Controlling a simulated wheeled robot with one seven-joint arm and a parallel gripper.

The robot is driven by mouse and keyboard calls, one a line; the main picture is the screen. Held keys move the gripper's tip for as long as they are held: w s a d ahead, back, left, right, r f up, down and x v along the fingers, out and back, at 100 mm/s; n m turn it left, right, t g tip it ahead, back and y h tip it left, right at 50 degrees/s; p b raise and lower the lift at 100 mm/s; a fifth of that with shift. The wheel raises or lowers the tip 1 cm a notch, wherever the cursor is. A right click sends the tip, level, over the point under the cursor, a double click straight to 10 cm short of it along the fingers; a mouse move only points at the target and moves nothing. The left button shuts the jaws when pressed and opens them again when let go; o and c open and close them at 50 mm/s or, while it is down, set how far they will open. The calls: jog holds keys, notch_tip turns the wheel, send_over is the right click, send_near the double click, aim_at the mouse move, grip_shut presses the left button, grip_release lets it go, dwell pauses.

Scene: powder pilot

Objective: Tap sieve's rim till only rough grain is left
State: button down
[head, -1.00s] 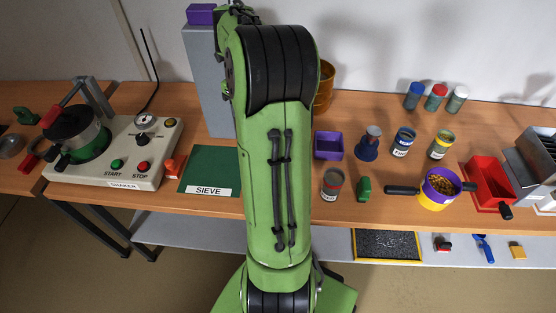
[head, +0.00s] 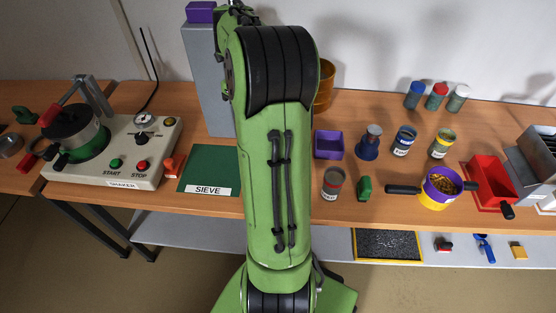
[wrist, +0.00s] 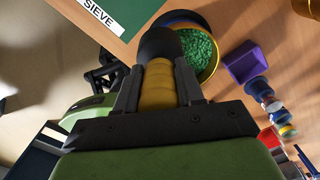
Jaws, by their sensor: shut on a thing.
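My gripper (wrist: 157,88) is shut on the tan handle of a black-headed tool (wrist: 160,70), seen in the wrist view. In the head view my arm hides the gripper, the tool and this vessel.
A purple tray (head: 328,145) lies right of my arm. Beyond it are several jars, a red bin (head: 490,182), and a purple-rimmed vessel (head: 441,183) with yellowish grain. The shaker (head: 118,150) is at left. A grey column (head: 207,80) and orange cylinder (head: 325,85) stand behind.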

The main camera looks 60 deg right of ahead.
notch_tip(320, 180, down, 5)
jog(key=b, duration=0.4)
jog(key=shift+f, duration=0.15)
notch_tip(320, 180, up, 6)
jog(key=p, duration=0.4)
jog(key=shift+p, duration=0.35)
jog(key=shift+f, duration=0.15)
jog(key=shift+b, duration=0.3)
notch_tip(320, 180, down, 6)
jog(key=b, duration=0.5)
notch_tip(320, 180, up, 6)
jog(key=p, duration=0.4)
jog(key=shift+p, duration=0.3)
jog(key=shift+f, duration=0.1)
dwell(2.4)
